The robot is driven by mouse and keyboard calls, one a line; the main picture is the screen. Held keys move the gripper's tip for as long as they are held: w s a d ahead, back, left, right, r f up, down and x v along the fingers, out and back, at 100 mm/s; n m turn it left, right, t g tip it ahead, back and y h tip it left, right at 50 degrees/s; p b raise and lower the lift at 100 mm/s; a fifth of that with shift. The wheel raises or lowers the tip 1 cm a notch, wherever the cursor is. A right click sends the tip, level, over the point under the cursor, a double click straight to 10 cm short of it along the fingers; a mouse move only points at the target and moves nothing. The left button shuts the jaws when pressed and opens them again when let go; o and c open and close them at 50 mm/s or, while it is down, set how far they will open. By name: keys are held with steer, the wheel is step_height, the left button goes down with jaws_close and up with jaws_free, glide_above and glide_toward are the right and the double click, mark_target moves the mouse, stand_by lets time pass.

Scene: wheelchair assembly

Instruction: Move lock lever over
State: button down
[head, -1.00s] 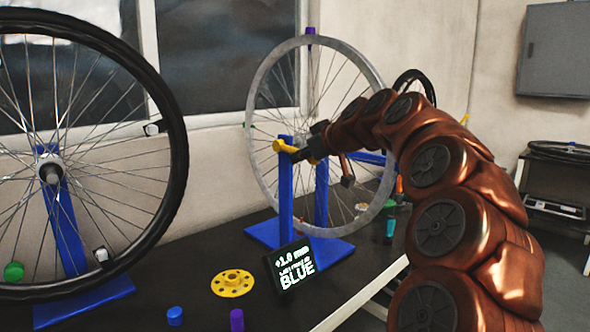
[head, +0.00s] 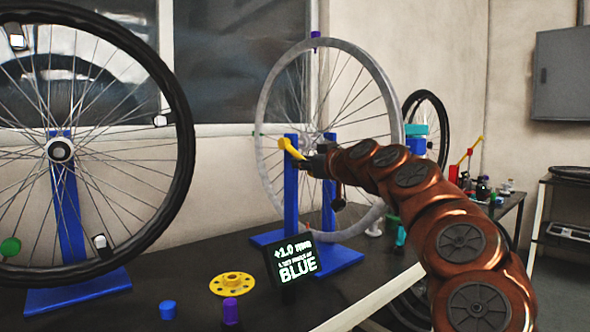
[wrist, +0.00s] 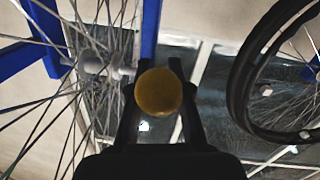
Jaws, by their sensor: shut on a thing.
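The yellow lock lever (head: 290,147) sits at the top of the blue wheel stand (head: 291,195), which holds the bare grey-rimmed wheel (head: 268,90). The lever slants down to the right toward my gripper (head: 308,162). My gripper is shut on the lever's right end. In the wrist view, the lever's round yellow end (wrist: 158,92) lies between the two dark fingers of my gripper (wrist: 158,75). The fingers partly hide the lever's end in the head view.
A black-tyred wheel (head: 182,150) on another blue stand is at the left. A yellow hub disc (head: 232,284), a sign reading BLUE (head: 293,263), a blue cylinder (head: 167,310) and a purple cylinder (head: 230,311) are on the dark table (head: 190,275). A window is behind.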

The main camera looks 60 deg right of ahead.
stand_by(0.4)
steer(key=c, duration=1.1)
jaws_free()
steer(key=shift+d+r, duration=0.1)
steer(key=shift+r, duration=4.9)
